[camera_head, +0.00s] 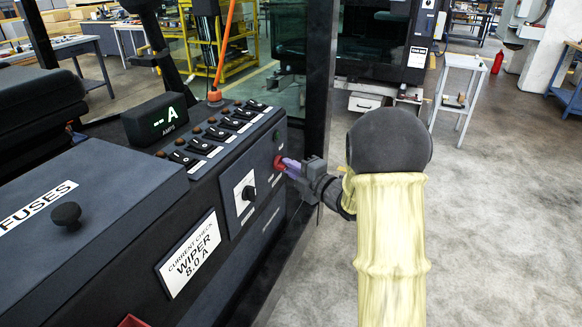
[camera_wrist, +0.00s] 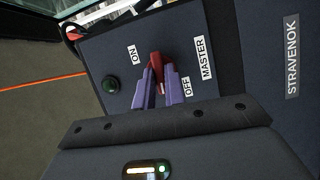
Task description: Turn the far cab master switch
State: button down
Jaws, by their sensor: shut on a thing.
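The red master switch (camera_wrist: 156,62) is on the dark end panel of the console, between the ON label (camera_wrist: 132,54) and the OFF label (camera_wrist: 187,86). The MASTER label (camera_wrist: 207,58) is beside it. In the head view the switch (camera_head: 279,162) shows as a small red piece at the console's right end. My gripper (camera_wrist: 158,75) has its purple fingers closed on the red handle, one on each side. It reaches in from the right in the head view (camera_head: 288,165). The fingers partly hide the handle, so I cannot tell its exact setting.
A dark green lamp (camera_wrist: 111,84) sits near the switch. The console bears a black rotary knob (camera_head: 248,192), rocker switches (camera_head: 216,133), an ammeter (camera_head: 160,119) reading dashes, and a FUSES cover (camera_head: 90,215). A dark cab post (camera_head: 318,90) stands close behind my gripper.

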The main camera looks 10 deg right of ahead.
jog(key=shift+w+d+r+m+g+y+p, duration=0.2)
jog(key=shift+m+g+p, duration=1.5)
jog(key=shift+p, duration=2.35)
jog(key=shift+d+r+m+g+y+p, duration=0.2)
jog(key=shift+m+g+p, duration=0.5)
jog(key=shift+m+p, duration=2.6)
jog(key=shift+w+a+m+g+y+p, duration=0.2)
jog(key=shift+m+g+p, duration=1.1)
jog(key=shift+p, duration=3.5)
jog(key=shift+s+d+f, duration=0.1)
jog(key=shift+d, duration=0.05)
jog(key=c, duration=1.5)
grip_release()
jog(key=shift+o, duration=0.2)
jog(key=b+v, duration=0.3)
jog(key=v, duration=1.4)
jog(key=shift+s+d+f, duration=0.15)
jog(key=shift+d, duration=0.1)
